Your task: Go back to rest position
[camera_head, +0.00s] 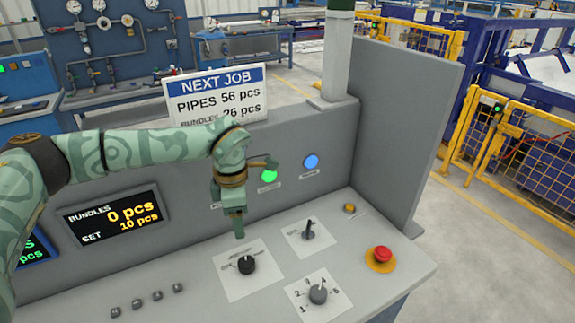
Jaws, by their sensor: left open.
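My left arm (130,155), patterned in pale and dark green, reaches in from the left across the grey control console (400,270). Its left gripper (238,226) points down in front of the console's upright panel, above and just behind a black rotary knob (246,265) on a white plate. The gripper appears apart from the knob and holds nothing that I can see. Its jaws are open, though the gap between the fingers is hard to make out from this angle. My right gripper is not in view.
A lit green button (269,175) and a blue button (311,162) sit right of the gripper. A lever switch (309,231), a numbered selector (318,294) and a red emergency button (381,255) stand on the console top. A "NEXT JOB" sign (215,92) stands behind the arm.

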